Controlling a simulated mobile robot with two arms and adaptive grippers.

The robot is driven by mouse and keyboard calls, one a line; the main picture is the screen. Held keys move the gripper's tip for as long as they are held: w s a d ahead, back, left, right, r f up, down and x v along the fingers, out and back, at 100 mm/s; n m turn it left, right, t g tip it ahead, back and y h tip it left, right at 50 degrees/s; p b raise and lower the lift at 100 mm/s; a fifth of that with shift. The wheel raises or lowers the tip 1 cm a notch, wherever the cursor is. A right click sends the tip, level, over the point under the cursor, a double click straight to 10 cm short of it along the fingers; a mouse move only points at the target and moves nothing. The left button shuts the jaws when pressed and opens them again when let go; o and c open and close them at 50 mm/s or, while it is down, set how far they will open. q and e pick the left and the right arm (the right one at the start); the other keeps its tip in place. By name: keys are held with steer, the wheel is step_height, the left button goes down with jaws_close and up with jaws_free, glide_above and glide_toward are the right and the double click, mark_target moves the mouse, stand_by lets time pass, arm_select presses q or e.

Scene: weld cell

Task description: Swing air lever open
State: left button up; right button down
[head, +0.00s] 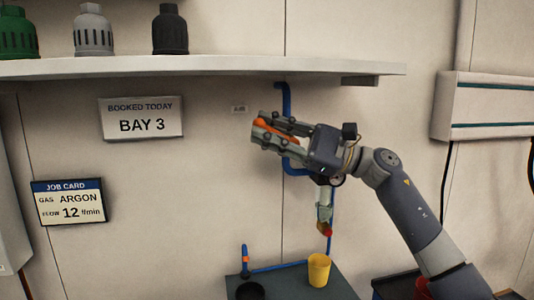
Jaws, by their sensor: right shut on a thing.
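The air lever (272,130) is an orange bar at the blue air pipe (286,98) on the wall. It slants up to the left, and part of it is hidden by the fingers. My right gripper (268,133) comes in from the right and is shut on the lever, with a finger on either side. A small label (239,109), apparently reading AIR, is on the wall to the left of the pipe. The lever's pivot is hidden behind my gripper. My left gripper is not in view.
A shelf (200,66) with green, grey and black ribbed containers runs above. A fitting with a red tip (326,230) hangs below my gripper. A yellow cup (318,269) stands on a dark bench (290,282). A wall box (485,107) is at right.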

steer(key=shift+d+r+y+b, duration=0.15)
steer(key=shift+y+b, duration=0.15)
steer(key=shift+b, duration=0.2)
steer(key=shift+r+t, duration=0.1)
steer(key=shift+t, duration=0.2)
steer(key=c, duration=1.6)
jaws_free()
steer(key=shift+d+f, duration=0.3)
steer(key=shift+d, duration=0.15)
steer(key=v, duration=1.1)
steer(key=shift+r, duration=0.1)
